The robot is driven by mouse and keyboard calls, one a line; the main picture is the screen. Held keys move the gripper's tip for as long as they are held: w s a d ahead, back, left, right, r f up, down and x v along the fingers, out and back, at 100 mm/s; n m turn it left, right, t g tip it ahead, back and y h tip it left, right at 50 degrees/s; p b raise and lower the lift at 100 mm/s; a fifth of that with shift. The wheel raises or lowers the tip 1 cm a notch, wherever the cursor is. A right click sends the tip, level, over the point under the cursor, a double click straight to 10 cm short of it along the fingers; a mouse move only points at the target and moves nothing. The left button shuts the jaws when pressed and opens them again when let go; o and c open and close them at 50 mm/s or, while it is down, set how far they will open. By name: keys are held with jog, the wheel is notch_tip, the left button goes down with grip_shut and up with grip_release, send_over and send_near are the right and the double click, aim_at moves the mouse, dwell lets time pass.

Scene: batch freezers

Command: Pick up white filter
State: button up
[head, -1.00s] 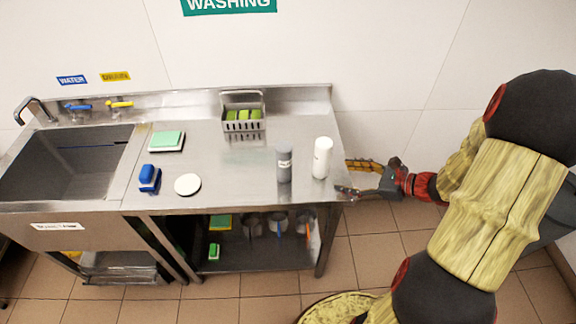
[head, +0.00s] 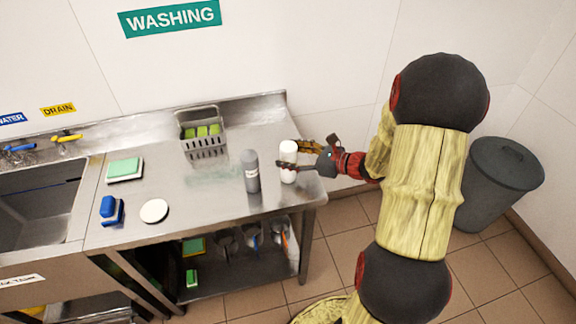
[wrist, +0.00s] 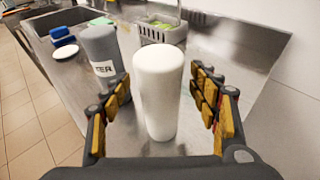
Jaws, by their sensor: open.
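The white filter (head: 289,161) is a plain white cylinder standing upright near the right end of the steel counter. It also fills the middle of the wrist view (wrist: 158,92). My gripper (head: 297,157) is at the counter's right end, beside the filter. In the wrist view my gripper (wrist: 163,100) is open, with one finger on each side of the filter and a gap visible on both sides. In the head view the near finger crosses in front of the filter and hides part of it.
A grey labelled cylinder (head: 251,171) stands close to the filter's left. A grey basket (head: 204,146) with green items is behind. A white disc (head: 154,211), a blue sponge (head: 110,209) and a green-and-white pad (head: 125,169) lie farther left. A grey bin (head: 500,185) stands right.

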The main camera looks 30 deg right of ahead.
jog(key=shift+w+a+f, duration=0.15)
jog(key=shift+w+a, duration=0.1)
jog(key=shift+w, duration=0.1)
jog(key=shift+c, duration=0.6)
jog(key=c, duration=1.4)
